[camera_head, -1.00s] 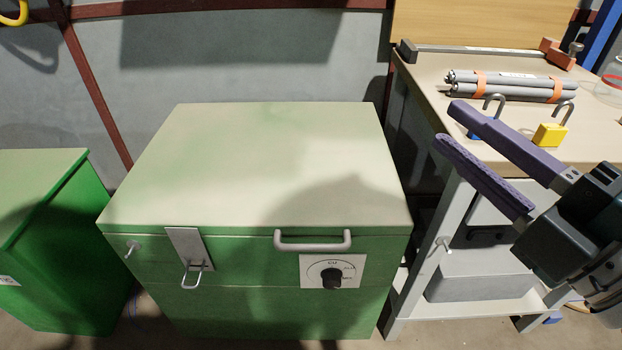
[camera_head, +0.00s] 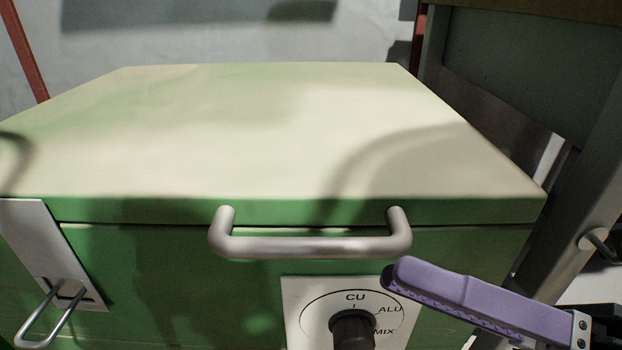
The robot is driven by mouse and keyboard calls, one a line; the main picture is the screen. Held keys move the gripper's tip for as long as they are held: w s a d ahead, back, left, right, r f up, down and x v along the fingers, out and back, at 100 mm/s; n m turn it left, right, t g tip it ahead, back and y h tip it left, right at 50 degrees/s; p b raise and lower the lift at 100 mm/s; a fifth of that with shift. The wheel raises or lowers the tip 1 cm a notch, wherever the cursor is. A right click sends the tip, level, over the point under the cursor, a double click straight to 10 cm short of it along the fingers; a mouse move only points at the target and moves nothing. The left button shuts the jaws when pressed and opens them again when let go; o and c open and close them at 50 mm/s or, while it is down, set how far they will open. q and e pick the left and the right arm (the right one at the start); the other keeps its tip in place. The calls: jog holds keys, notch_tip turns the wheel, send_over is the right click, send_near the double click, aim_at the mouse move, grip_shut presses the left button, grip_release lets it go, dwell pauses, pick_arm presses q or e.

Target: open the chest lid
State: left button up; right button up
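The green chest's lid (camera_head: 270,125) is shut, with a thin dark seam below its front edge. A grey bar handle (camera_head: 310,246) is fixed to the lid's front edge. A metal hasp plate (camera_head: 40,245) hangs at the left front, with a metal loop (camera_head: 55,312) sticking out by its lower end; I see no padlock on the loop. One purple finger of my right gripper (camera_head: 480,300) is in view, just below and right of the handle, in front of the chest. Its other finger is not visible. My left gripper is not in view.
A dial plate (camera_head: 302,310) with a black knob (camera_head: 352,330) is on the chest front, below the handle and left of the finger. Its visible markings read CU, ALU and MIX. A dark bench frame (camera_head: 575,210) stands close on the right. A grey wall (camera_head: 220,35) is behind.

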aim_at(305, 239)
jog(key=a, duration=0.3)
jog(key=shift+s+a+r, duration=0.25)
jog(key=shift+a, duration=0.05)
jog(key=w+a, duration=0.1)
jog(key=w+a+r+b, duration=0.1)
jog(key=a, duration=0.1)
jog(key=shift+w+a, duration=0.25)
jog(key=shift+a, duration=0.05)
jog(key=shift+a+r, duration=0.1)
jog(key=shift+a, duration=0.1)
jog(key=shift+s+a, duration=0.1)
jog(key=shift+a, duration=0.05)
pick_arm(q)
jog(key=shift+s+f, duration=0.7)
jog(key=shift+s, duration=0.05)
pick_arm(e)
jog(key=shift+c, duration=0.3)
jog(key=shift+c, duration=0.7)
grip_shut()
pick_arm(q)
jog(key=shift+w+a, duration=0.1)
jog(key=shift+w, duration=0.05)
